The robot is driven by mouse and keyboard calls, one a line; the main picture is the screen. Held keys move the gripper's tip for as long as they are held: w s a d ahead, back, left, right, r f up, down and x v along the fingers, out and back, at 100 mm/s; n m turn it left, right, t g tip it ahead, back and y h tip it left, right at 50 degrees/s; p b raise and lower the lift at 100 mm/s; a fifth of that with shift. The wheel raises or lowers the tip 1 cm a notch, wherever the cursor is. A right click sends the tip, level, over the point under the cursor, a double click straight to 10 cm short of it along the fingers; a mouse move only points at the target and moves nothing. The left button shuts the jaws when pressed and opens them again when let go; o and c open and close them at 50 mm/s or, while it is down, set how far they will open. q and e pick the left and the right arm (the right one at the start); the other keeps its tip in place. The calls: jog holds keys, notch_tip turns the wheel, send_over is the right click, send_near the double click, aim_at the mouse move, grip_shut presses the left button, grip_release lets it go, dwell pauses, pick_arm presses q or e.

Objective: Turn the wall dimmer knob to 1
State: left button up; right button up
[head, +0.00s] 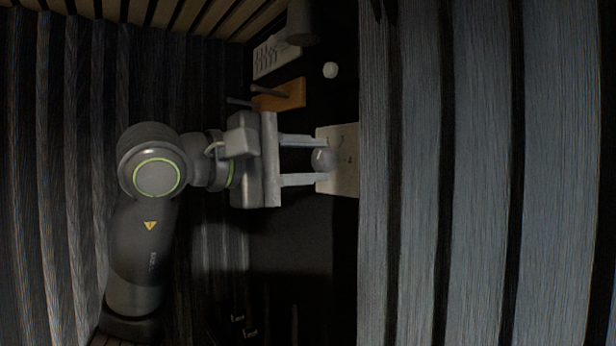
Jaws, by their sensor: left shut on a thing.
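The wall dimmer is a pale square plate (346,143) with a rounded, greyish knob (321,160) on its face. My left gripper (318,160) comes in from the left, with one finger above the knob and one below it in the picture. It is shut on the knob, its fingertips near the plate. The marks on the plate are too small to read, so the knob's setting cannot be told. My right gripper is not in view.
A wooden block with pegs (284,96) sits just above my left gripper in the picture. A grey ribbed wall (480,180) fills the right side.

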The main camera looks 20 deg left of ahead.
pick_arm(q)
jog(key=n+b, duration=0.3)
jog(key=n, duration=0.3)
jog(key=shift+f+n, duration=0.15)
jog(key=shift+n, duration=0.15)
jog(key=n+b, duration=0.3)
jog(key=n, duration=0.3)
jog(key=n+b, duration=0.2)
jog(key=n, duration=0.4)
jog(key=shift+n+b, duration=0.3)
jog(key=n+b, duration=0.2)
jog(key=n, duration=0.3)
jog(key=shift+n, duration=0.4)
jog(key=o, duration=1)
